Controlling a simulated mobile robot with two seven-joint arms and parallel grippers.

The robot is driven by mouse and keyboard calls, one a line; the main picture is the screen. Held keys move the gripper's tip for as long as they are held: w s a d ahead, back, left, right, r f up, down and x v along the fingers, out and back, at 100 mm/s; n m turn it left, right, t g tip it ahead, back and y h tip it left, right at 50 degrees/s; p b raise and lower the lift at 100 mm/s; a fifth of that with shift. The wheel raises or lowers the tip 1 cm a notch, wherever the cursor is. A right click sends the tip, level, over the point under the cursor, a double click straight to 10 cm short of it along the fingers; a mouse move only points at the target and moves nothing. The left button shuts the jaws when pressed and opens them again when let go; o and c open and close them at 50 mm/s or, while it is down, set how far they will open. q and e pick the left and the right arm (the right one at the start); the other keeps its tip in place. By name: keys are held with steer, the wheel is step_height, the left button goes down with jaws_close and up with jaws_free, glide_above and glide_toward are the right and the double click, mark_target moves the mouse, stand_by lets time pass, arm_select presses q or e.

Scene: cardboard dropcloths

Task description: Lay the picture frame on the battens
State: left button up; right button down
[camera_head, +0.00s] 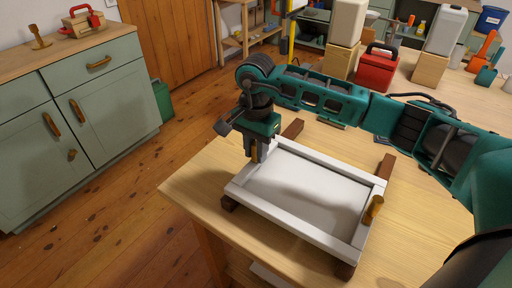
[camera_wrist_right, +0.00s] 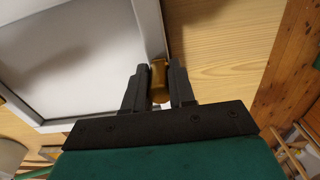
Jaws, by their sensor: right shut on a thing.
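The picture frame (camera_head: 308,221) has a white border, a pale grey panel and a small brass-coloured handle on each of two opposite sides. It lies roughly level across two dark brown battens, the left batten (camera_head: 293,129) and the right batten (camera_head: 386,167), on the wooden table. I cannot tell whether it touches them or hovers slightly above. My right gripper (camera_head: 255,155) is at the frame's left side. In the right wrist view its fingers (camera_wrist_right: 157,78) are shut on the near handle (camera_wrist_right: 159,82). The other handle (camera_head: 374,209) is free. My left gripper is out of view.
The wooden table (camera_head: 195,187) is bare around the frame, with its left edge close by. A red toolbox (camera_head: 377,70), white jugs (camera_head: 446,30) and cardboard-coloured blocks (camera_head: 428,68) stand at the back. A green cabinet (camera_head: 92,95) stands across the floor at left.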

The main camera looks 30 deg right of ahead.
steer(key=shift+f+b, duration=0.6)
steer(key=shift+f, duration=0.05)
steer(key=c, duration=0.9)
jaws_free()
steer(key=shift+o, duration=0.2)
steer(key=shift+r, duration=0.1)
step_height(320, 180, up, 13)
steer(key=shift+f, duration=0.1)
